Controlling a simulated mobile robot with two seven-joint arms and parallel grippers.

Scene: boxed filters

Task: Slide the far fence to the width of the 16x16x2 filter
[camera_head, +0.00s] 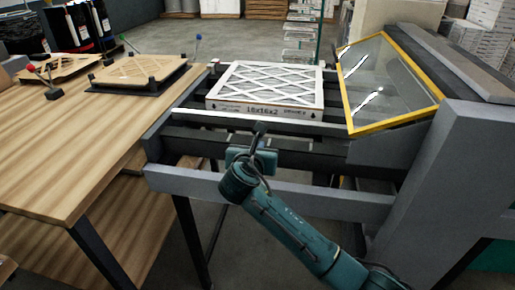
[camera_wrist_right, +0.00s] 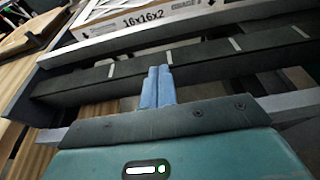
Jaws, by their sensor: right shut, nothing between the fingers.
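The white filter (camera_head: 266,84), a framed pad with a diagonal lattice, lies flat on the machine's infeed. Its front edge reads 16x16x2, and this edge also shows in the right wrist view (camera_wrist_right: 150,22). A light metal bar (camera_head: 225,119) runs along the near side of the filter. The far fence cannot be clearly made out behind the filter. My right gripper (camera_head: 260,128) is shut and empty, on the near side of that bar. In the right wrist view its two blue fingers (camera_wrist_right: 158,72) are together over the dark rails, apart from the filter. My left gripper is out of view.
A grey front beam (camera_head: 300,198) crosses below my right gripper. A yellow-framed clear guard (camera_head: 385,85) stands tilted at the right. A wooden table (camera_head: 70,150) at the left holds a tan filter (camera_head: 140,70) on a dark fixture. Dark rails with light marks (camera_wrist_right: 215,55) lie beneath the fingers.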

